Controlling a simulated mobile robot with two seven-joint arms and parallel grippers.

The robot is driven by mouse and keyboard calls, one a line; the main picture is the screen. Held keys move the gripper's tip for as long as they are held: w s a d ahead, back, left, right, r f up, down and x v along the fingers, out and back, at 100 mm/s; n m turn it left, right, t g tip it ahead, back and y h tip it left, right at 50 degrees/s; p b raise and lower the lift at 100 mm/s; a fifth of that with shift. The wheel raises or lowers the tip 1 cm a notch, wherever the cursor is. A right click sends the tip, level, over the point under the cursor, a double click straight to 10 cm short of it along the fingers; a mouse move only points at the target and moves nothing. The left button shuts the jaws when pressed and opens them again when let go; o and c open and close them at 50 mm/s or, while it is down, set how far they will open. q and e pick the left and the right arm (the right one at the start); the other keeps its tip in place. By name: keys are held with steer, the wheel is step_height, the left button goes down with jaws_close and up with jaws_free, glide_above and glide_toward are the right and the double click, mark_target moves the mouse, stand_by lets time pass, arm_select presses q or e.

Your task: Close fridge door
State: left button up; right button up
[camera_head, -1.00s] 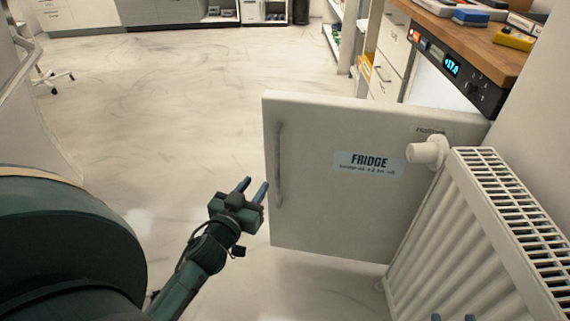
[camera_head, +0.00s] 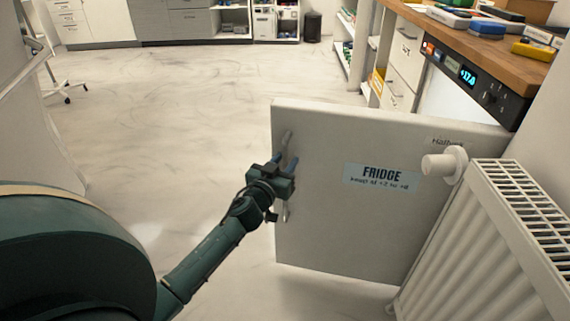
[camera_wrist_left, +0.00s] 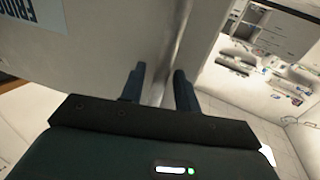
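The fridge door (camera_head: 330,225) stands wide open, a light grey panel with a "FRIDGE" label (camera_head: 381,178). Its vertical bar handle (camera_head: 287,138) is near the door's left edge. My left gripper (camera_head: 283,165) is at the handle and covers its middle. In the left wrist view, the two dark fingers of my left gripper (camera_wrist_left: 160,80) are apart, with the handle (camera_wrist_left: 178,50) running between them. Gaps show beside the bar, so the fingers do not look closed on it. My right gripper is not in view.
A white radiator (camera_head: 470,240) with a valve knob (camera_head: 445,162) stands close by the door on the right. The fridge's control panel (camera_head: 470,77) sits under a wooden counter (camera_head: 500,45) bearing small boxes. The floor (camera_head: 190,120) left of the door is clear.

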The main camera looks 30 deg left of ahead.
arm_select(q)
steer(key=shift+w, duration=0.25)
jaws_close()
stand_by(0.4)
